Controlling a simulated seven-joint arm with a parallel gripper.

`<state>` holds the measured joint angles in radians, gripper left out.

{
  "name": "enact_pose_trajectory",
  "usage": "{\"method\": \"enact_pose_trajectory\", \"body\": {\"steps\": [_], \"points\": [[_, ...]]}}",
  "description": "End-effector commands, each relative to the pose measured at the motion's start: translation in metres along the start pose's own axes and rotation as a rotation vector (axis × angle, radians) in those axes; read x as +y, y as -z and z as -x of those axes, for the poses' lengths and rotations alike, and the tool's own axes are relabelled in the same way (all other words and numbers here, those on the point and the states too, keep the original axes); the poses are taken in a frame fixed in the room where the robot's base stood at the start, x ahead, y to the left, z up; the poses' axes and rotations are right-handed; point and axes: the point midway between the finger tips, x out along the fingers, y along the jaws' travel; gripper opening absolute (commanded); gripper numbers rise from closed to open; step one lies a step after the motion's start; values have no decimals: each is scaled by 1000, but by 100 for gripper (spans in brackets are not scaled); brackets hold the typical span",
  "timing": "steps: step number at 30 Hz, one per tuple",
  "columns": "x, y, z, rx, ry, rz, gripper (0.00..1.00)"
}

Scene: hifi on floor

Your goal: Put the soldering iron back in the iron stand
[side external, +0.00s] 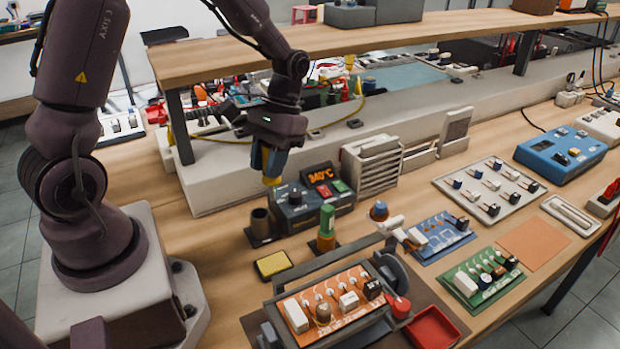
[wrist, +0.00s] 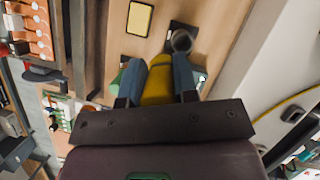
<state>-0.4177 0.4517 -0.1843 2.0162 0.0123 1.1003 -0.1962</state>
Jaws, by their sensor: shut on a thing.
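The soldering iron shows as a yellow handle (side external: 271,181) in my gripper (side external: 268,163). In the wrist view the yellow handle (wrist: 158,82) sits between the two blue-grey fingers, which are shut on it. Its tip cannot be made out in either view. The iron stand (side external: 260,224) is a dark, open cup on a flat base, left of the soldering station (side external: 312,204). My gripper is above the stand and slightly right of it in the side view, with a clear gap. In the wrist view the stand's cup (wrist: 181,40) lies just beyond the fingertips, slightly right.
A yellow sponge tray (side external: 273,265) lies in front of the stand. A board holder (side external: 350,277) with an orange circuit board is nearer the camera. A green-topped bottle (side external: 327,225) stands right of the sponge. A raised shelf (side external: 350,43) runs behind my gripper.

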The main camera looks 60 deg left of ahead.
Motion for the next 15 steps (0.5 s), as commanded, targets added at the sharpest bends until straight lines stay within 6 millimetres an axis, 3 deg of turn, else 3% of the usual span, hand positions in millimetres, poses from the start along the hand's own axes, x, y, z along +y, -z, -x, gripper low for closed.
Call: {"method": "enact_pose_trajectory", "body": {"steps": [1, 5, 15], "points": [[-14, -1, -4, -1, -20, 42, 8], [-34, -4, -15, 5, -49, 104, 8], [-32, 3, -32, 29, -51, 97, 8]]}}
